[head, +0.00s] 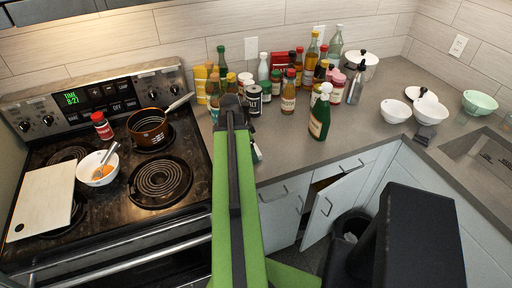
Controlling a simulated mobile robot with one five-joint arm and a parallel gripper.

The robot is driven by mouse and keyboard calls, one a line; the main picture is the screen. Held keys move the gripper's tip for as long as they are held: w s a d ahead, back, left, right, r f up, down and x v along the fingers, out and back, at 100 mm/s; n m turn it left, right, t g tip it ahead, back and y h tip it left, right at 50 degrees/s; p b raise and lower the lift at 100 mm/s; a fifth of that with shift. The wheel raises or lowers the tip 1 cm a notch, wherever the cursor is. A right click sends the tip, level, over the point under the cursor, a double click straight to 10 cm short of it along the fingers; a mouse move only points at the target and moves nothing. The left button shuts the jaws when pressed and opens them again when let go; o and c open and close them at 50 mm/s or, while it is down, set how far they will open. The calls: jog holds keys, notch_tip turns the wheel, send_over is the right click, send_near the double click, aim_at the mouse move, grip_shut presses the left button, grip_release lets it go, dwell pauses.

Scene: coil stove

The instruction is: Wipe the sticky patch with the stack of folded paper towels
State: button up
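My green arm reaches up the middle of the head view over the counter (379,141), between the stove and the bottles. The arm's far end hides what lies behind it, and I cannot make out the fingers of my gripper or whether they hold anything. A small pale and dark shape (257,153) shows just right of the arm at the counter's front edge; I cannot tell what it is. I cannot make out the stack of folded paper towels or the sticky patch.
The coil stove (180,212) at left carries a pot (148,128), a red-capped jar (101,126), a bowl with a whisk (97,168) and a white board (42,203). Several bottles (289,92) crowd the counter. Bowls (395,111) and a sink (484,160) are right. A cabinet door (333,203) stands open.

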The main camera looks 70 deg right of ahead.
jog(key=shift+w+a, duration=0.1)
jog(key=shift+a, duration=0.05)
jog(key=shift+r, duration=0.1)
notch_tip(320, 180, up, 6)
jog(key=p, duration=0.6)
notch_tip(320, 180, up, 3)
jog(key=p, duration=0.3)
jog(key=shift+r, duration=0.1)
jog(key=shift+f, duration=0.2)
